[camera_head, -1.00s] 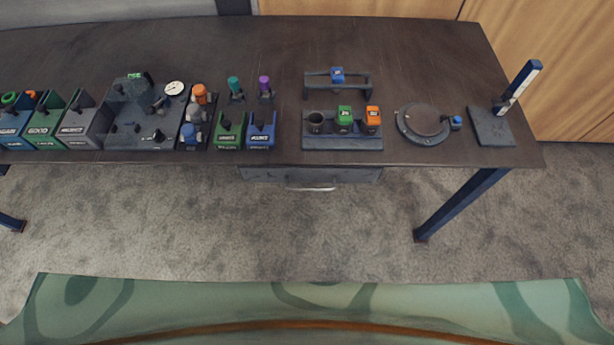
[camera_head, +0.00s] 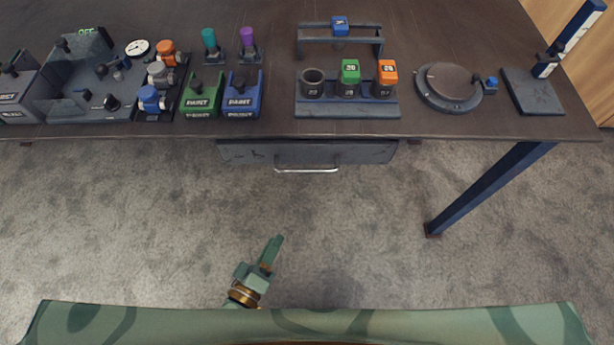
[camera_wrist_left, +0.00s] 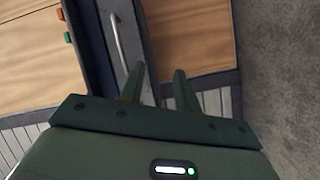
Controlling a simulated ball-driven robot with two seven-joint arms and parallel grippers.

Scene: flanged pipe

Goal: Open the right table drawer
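The right table drawer (camera_head: 350,152) sits under the front edge of the table and looks closed. Its silver bar handle (camera_head: 307,170) faces me. My left gripper (camera_head: 275,243) is in front of and below the handle, apart from it, above the carpet. In the left wrist view the left gripper (camera_wrist_left: 160,72) has its two fingers spread with nothing between them. The drawer front (camera_wrist_left: 122,70) and the handle (camera_wrist_left: 119,40) show just beyond the fingers, to their upper left. My right gripper is not in view.
The dark table (camera_head: 440,124) carries blue and green bins, a rack with cups (camera_head: 346,108), a round device (camera_head: 448,88) and an upright post (camera_head: 575,35). A blue table leg (camera_head: 490,188) stands at right. The carpet before the drawer is clear.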

